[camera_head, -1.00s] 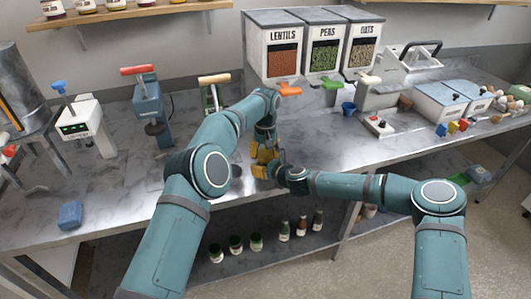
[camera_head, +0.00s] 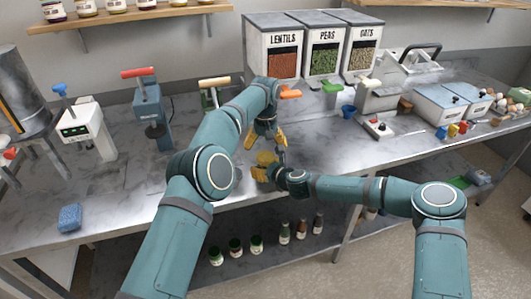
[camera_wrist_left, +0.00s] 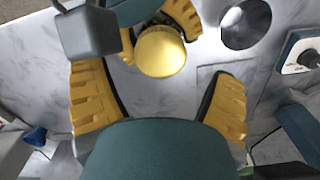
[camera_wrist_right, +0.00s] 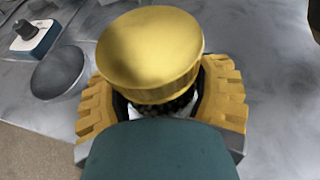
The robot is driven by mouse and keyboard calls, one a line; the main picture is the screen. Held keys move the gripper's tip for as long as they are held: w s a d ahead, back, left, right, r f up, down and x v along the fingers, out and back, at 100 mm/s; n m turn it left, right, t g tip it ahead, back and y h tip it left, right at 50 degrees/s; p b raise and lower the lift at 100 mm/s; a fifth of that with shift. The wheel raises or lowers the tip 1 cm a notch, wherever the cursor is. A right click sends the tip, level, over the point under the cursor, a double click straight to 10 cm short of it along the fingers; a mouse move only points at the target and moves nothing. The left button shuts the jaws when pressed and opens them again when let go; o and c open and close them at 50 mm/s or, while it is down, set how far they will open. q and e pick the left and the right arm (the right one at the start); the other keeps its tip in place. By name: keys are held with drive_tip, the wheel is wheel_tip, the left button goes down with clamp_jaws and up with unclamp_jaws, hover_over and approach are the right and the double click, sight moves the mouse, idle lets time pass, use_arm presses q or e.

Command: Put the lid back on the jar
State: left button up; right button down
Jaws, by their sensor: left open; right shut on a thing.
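The round gold lid (camera_wrist_right: 150,50) sits on top of the jar (camera_wrist_right: 165,109) in the right wrist view and looks about level. Only a narrow dark band of the jar shows under it, so I cannot tell whether it is tightened. My right gripper (camera_wrist_right: 163,100) is shut on the jar, a finger on each side below the lid. The lid also shows from above in the left wrist view (camera_wrist_left: 160,52) and in the head view (camera_head: 266,158). My left gripper (camera_head: 267,142) is open and empty just above the lid, its fingers spread apart in the left wrist view (camera_wrist_left: 160,108).
A dark round patch (camera_wrist_left: 246,24) is in the counter beside the jar. Lentils, peas and oats bins (camera_head: 322,50) stand behind. A blue sponge (camera_head: 69,218) lies at the left. Several hand-lever devices line the back. The counter front left of my arms is mostly clear.

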sight(266, 155)
use_arm(q)
drive_tip(key=shift+r, duration=0.25)
drive_tip(key=shift+o, duration=0.2)
drive_tip(key=n, duration=0.2)
drive_tip(key=shift+a+r+n, duration=0.15)
drive_tip(key=shift+r+n, duration=0.1)
drive_tip(key=shift+n, duration=0.15)
drive_tip(key=n, duration=0.2)
drive_tip(key=r+n, duration=0.1)
drive_tip(key=shift+n, duration=0.4)
wheel_tip(266, 155, up, 2)
drive_tip(key=n, duration=0.6)
drive_tip(key=shift+f, duration=0.1)
drive_tip(key=shift+f, duration=3.95)
